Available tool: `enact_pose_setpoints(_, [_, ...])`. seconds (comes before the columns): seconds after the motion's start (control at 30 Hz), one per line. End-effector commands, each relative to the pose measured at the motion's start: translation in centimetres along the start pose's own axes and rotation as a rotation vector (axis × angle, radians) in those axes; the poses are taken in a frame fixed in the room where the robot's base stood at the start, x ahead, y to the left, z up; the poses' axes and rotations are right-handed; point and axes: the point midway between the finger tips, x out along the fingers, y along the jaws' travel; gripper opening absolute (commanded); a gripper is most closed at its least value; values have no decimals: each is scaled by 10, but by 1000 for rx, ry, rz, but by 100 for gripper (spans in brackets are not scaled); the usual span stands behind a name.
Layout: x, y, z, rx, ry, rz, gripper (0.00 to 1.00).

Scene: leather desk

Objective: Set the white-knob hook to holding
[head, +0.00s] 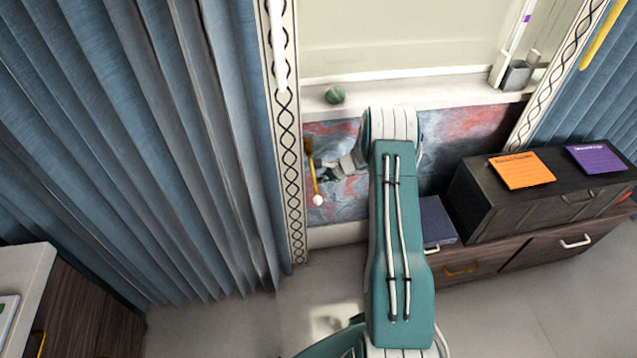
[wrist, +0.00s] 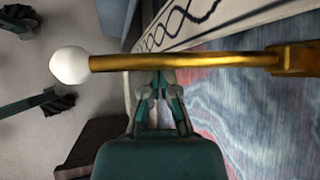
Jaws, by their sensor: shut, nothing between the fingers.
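The hook is a gold rod (head: 313,178) with a white knob (head: 318,200) at its lower end and a gold mount (head: 309,148) on the patterned wall. In the wrist view the rod (wrist: 180,62) runs across the picture, with the knob (wrist: 70,66) at left and the mount (wrist: 295,60) at right. My gripper (wrist: 160,82) is shut and empty. Its fingertips are at the middle of the rod, which partly covers them; whether they touch is unclear. In the head view my gripper (head: 325,173) is just right of the rod.
A blue curtain (head: 150,130) and patterned trim (head: 288,150) stand left of the hook. A sill (head: 450,92) with a green round object (head: 335,95) is above. A dark box (head: 545,200) stands on the low cabinet (head: 520,255) at right.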

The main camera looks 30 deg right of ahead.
Motion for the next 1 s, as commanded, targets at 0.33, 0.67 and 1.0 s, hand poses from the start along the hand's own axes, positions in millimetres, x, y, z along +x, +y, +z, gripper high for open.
enact_pose_setpoints(0.33, [-16, -4, 13, -1, -1, -2, 0])
enact_pose_setpoints(0.67, [-20, -6, 17, -1, -2, -2, 0])
enact_pose_setpoints(1.0, [-21, -6, 18, -2, -3, -3, 0])
